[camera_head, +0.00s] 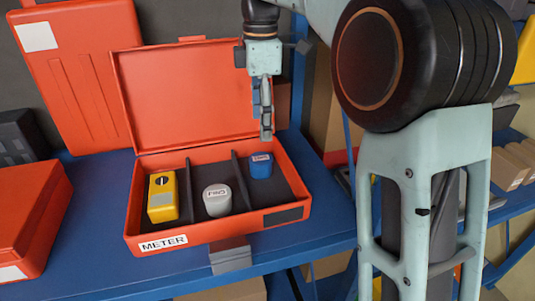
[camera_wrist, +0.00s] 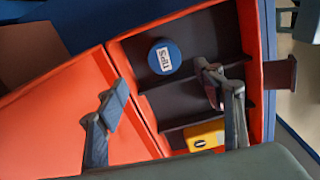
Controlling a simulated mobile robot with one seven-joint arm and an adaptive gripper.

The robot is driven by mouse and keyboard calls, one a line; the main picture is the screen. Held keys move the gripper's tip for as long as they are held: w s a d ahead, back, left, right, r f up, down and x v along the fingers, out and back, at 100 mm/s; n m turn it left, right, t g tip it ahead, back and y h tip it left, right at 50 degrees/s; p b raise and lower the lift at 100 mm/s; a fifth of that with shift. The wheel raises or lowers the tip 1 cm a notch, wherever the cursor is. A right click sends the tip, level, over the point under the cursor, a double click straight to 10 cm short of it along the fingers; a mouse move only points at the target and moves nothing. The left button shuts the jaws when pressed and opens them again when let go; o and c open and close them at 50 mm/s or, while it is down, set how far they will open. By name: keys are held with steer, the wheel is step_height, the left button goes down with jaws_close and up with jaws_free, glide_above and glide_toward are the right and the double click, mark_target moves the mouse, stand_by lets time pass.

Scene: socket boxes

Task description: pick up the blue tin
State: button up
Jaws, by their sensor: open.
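The blue tin (camera_head: 260,166), with a white and red label, stands in the right compartment of the open red box (camera_head: 190,240). In the wrist view the round top of the blue tin (camera_wrist: 165,57) is fully visible, its label reading TIPS. My gripper (camera_head: 266,128) hangs above the blue tin, in front of the open lid. In the wrist view my gripper (camera_wrist: 162,88) has its fingers wide apart with nothing between them. The blue tin lies beyond the fingertips, apart from both fingers.
A pale grey labelled tin (camera_head: 217,200) stands in the middle compartment, and a yellow device (camera_head: 162,196) in the left one. Dark dividers (camera_head: 241,180) separate them. The raised lid (camera_head: 190,95) stands behind. Another red case (camera_head: 30,215) is at left on the blue shelf (camera_head: 95,215).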

mark_target(261, 158)
steer(key=f, duration=1)
steer(key=shift+s+a+f+b, duration=0.15)
steer(key=shift+s+f+b, duration=0.15)
steer(key=shift+f+b, duration=0.1)
steer(key=shift+r, duration=0.1)
steer(key=c, duration=1.4)
